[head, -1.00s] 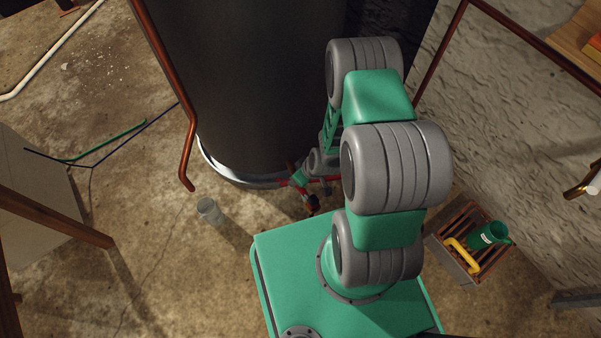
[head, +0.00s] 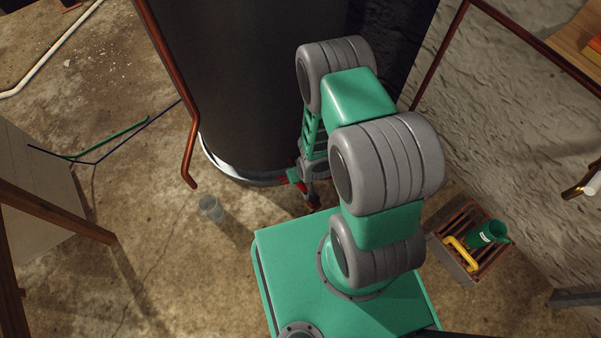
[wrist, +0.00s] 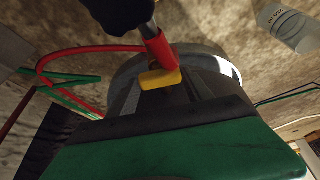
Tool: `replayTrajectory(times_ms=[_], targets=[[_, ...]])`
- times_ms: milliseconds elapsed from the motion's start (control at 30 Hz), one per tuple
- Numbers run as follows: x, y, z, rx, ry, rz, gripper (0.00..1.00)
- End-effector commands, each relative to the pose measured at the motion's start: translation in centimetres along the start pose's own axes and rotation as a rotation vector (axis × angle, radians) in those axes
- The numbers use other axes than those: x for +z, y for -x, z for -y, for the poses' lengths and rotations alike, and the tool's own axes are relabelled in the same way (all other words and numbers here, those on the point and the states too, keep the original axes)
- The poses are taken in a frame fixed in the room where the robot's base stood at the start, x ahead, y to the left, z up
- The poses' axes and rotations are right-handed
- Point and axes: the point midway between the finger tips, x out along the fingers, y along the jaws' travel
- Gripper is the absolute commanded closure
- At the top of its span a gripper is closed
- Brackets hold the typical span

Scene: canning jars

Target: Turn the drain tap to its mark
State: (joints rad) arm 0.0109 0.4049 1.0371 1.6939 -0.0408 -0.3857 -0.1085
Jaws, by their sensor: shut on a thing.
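The drain tap's red lever (wrist: 160,48) with a yellow end (wrist: 160,79) shows at the top centre of the wrist view. My gripper (wrist: 163,92) is shut on the yellow end, its dark fingers on either side of it. A dark rounded part above the lever may be the tap's body. In the head view my gripper (head: 302,182) is low at the front foot of the dark tank (head: 255,90). My arm hides most of the tap there. The tap's mark cannot be made out.
A clear jar (head: 211,208) stands on the floor left of my base; it also shows in the wrist view (wrist: 287,24). A copper pipe (head: 191,140) runs down left of the tank. A crate (head: 452,254) with a green can (head: 488,234) stands right.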

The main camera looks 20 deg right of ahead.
Motion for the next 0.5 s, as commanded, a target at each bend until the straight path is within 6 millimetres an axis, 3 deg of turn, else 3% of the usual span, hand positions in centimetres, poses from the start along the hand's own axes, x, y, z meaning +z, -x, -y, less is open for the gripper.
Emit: replayTrajectory(times_ms=[133, 167, 400, 500], targets=[[0.08, -0.01, 0.0, 0.0, -0.002, 0.002, 0.82], [0.07, -0.01, 0.0, 0.0, -0.002, 0.002, 0.39], [0.05, -0.01, 0.0, -0.001, -0.001, 0.001, 0.2], [0.04, -0.01, 0.01, -0.001, -0.001, 0.001, 0.2]])
